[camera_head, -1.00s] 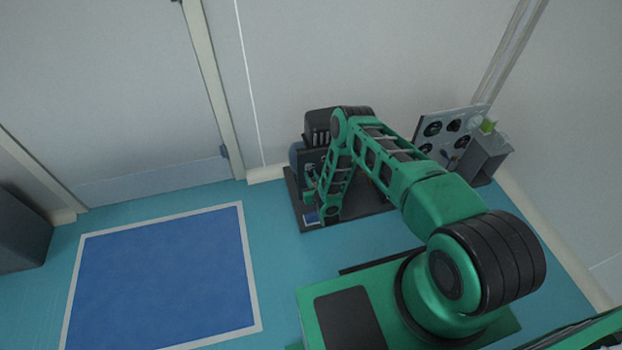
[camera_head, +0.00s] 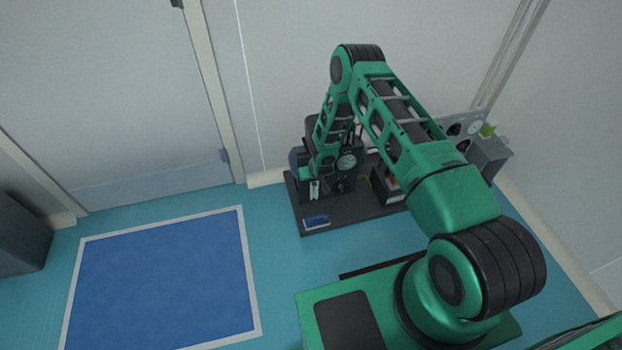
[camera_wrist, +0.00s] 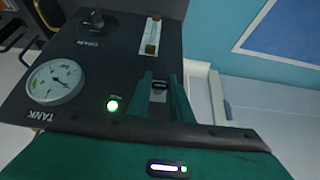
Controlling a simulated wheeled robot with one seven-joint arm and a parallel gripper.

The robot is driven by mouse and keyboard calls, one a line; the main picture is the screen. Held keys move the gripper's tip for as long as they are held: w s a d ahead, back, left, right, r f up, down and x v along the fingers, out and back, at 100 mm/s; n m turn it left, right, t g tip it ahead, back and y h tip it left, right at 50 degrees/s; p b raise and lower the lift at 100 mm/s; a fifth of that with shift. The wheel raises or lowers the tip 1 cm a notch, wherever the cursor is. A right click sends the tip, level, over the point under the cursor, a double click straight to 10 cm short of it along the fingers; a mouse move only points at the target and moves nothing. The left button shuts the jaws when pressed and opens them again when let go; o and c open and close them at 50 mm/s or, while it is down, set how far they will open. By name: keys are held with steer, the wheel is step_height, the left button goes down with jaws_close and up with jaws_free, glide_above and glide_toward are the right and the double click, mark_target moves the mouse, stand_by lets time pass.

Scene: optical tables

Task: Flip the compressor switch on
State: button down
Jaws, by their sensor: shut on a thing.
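The compressor (camera_head: 340,183) stands on a black base near the wall, partly hidden by my arm in the head view.
To the right stand a grey panel with round parts and a grey box (camera_head: 488,157). A blue mat (camera_head: 160,280) lies on open floor at the left.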

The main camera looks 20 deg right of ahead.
steer(key=shift+w+r+g, duration=0.2)
steer(key=shift+w+g, duration=0.1)
stand_by(0.4)
steer(key=c, duration=1.6)
jaws_free()
steer(key=shift+s, duration=0.1)
steer(key=shift+s+r, duration=0.15)
steer(key=shift+r, duration=0.05)
steer(key=v, duration=1)
steer(key=shift+a, duration=0.1)
steer(key=shift+r, duration=0.15)
